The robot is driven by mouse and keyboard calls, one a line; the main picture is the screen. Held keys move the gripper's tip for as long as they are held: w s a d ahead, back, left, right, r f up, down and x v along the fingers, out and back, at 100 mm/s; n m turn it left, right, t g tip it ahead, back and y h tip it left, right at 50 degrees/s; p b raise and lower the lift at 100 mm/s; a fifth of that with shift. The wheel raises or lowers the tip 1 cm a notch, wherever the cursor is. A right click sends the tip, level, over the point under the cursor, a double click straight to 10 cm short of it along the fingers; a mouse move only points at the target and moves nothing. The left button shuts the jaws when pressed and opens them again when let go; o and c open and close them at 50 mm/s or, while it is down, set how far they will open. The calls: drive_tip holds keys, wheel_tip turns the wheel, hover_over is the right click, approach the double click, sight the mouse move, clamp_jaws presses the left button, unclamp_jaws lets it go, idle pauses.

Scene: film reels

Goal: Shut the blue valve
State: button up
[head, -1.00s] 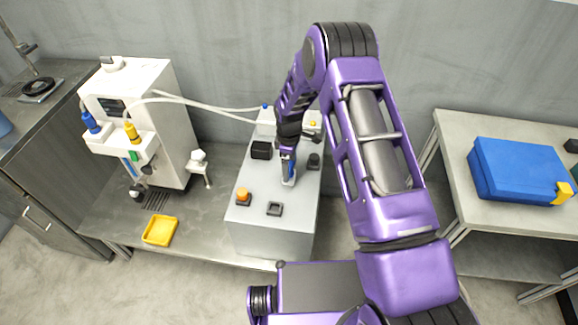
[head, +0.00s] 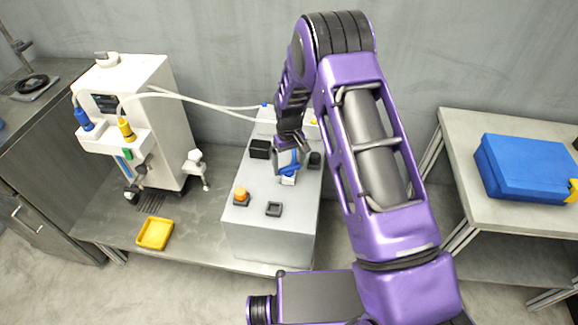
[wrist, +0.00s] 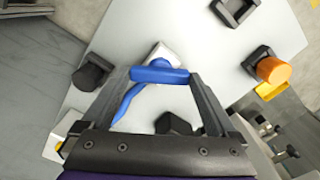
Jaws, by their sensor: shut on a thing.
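The blue valve has a blue handle (head: 289,172) on a white base (head: 288,182), on top of the grey cabinet (head: 262,235). In the wrist view the blue handle (wrist: 160,75) lies across between the two fingertips, and a thinner blue strip runs down to the left. The white base (wrist: 163,53) shows just beyond it. My gripper (head: 287,158) reaches down from above and is shut on the handle; it also shows in the wrist view (wrist: 162,80). Part of the base is hidden behind the handle.
An orange knob (head: 241,194), a dark square socket (head: 274,209), a black box (head: 260,149) and a dark fitting (head: 315,160) stand around the valve. A white machine (head: 155,110) with hoses stands left. A blue case (head: 525,168) lies on the right table.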

sight(289, 167)
drive_tip(key=m+b, duration=0.1)
drive_tip(key=m, duration=0.5)
drive_tip(key=shift+m, duration=0.4)
idle(0.4)
drive_tip(key=o, duration=1)
wheel_tip(289, 167, up, 18)
drive_tip(key=p, duration=0.2)
drive_tip(key=shift+f, duration=0.25)
